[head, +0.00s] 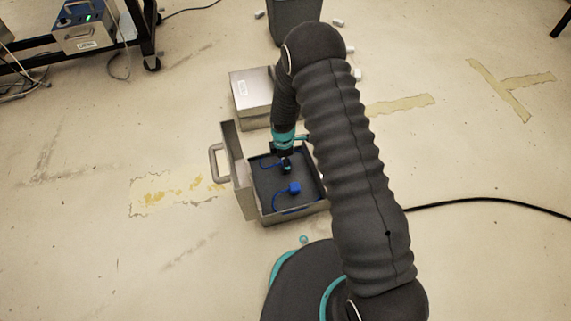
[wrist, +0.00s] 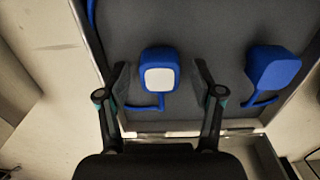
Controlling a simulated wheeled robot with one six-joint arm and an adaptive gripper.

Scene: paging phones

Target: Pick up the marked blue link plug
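A blue link plug with a white square face (wrist: 160,76) lies in an open case with a dark grey lining. My gripper (wrist: 162,74) is open, with one fingertip on each side of this plug and a gap showing on both sides. In the head view, my gripper (head: 286,161) reaches down into the far part of the case and mostly hides that plug. A second blue plug (wrist: 273,67) without a visible white face lies to the right in the wrist view. In the head view this second plug (head: 294,188) lies nearer the front.
The open case (head: 284,215) stands on the floor, its lid (head: 236,168) upright on the left. A closed metal case (head: 249,88) stands just behind. A black cable (head: 490,201) runs along the floor at right. Floor to the left is clear.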

